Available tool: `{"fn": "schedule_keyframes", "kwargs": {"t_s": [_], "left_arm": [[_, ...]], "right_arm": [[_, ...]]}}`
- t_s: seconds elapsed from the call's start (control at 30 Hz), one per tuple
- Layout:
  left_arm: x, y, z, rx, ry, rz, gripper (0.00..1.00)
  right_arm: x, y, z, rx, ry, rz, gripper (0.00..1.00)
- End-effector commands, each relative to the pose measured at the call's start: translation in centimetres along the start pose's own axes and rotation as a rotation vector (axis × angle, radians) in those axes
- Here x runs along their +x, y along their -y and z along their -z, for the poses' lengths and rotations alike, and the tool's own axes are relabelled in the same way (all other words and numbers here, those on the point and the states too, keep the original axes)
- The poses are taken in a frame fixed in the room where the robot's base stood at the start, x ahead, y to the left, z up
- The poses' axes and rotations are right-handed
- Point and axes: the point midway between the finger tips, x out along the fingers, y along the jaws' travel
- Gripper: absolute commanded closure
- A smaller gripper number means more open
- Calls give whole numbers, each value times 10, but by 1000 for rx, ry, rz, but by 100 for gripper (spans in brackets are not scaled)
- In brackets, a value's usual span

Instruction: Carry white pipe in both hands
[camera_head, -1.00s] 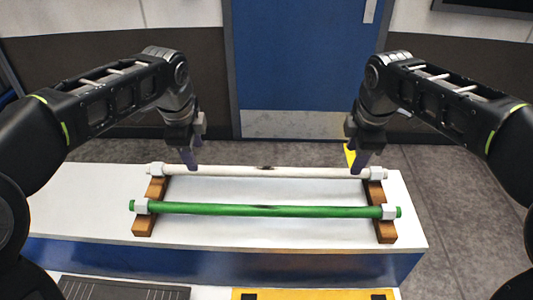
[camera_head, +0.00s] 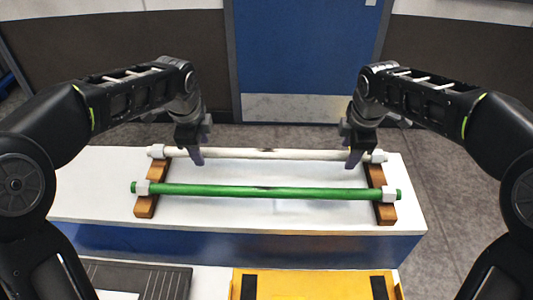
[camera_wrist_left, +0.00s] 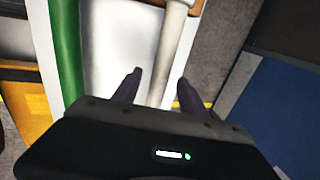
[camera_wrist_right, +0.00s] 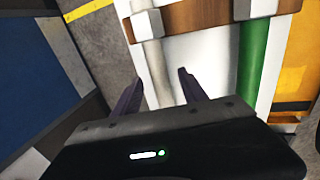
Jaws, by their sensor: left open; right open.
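The white pipe (camera_head: 267,154) lies across two brown wooden supports near the far edge of the white table, with a pale block near each end. My left gripper (camera_head: 199,160) is open at the left part of the pipe. In the left wrist view, the white pipe (camera_wrist_left: 167,55) runs between the open fingertips (camera_wrist_left: 160,85). My right gripper (camera_head: 351,160) is open at the right part of the pipe. In the right wrist view, the white pipe (camera_wrist_right: 158,72) runs between its open fingertips (camera_wrist_right: 160,85). Whether the fingers touch the pipe cannot be told.
A green pipe (camera_head: 265,191) lies parallel in front on the same wooden supports (camera_head: 146,206). The white table top (camera_head: 90,185) is clear at the left. A yellow tray (camera_head: 310,285) and a dark grey panel (camera_head: 135,278) are nearer me. A blue door (camera_head: 305,45) stands behind.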

Motion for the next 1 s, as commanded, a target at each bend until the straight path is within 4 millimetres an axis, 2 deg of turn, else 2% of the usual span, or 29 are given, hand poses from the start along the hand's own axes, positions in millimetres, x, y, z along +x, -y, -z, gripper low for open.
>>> {"fn": "schedule_keyframes", "kwargs": {"t_s": [0.13, 0.43, 1.0], "left_arm": [[10, 0, 0, 0, 0, 0, 50], [12, 0, 0, 0, 0, 1, 50], [12, 0, 0, 0, 0, 1, 97]], "right_arm": [[10, 0, 0, 0, 0, 1, 50], [12, 0, 0, 0, 0, 0, 50], [12, 0, 0, 0, 0, -1, 97]]}}
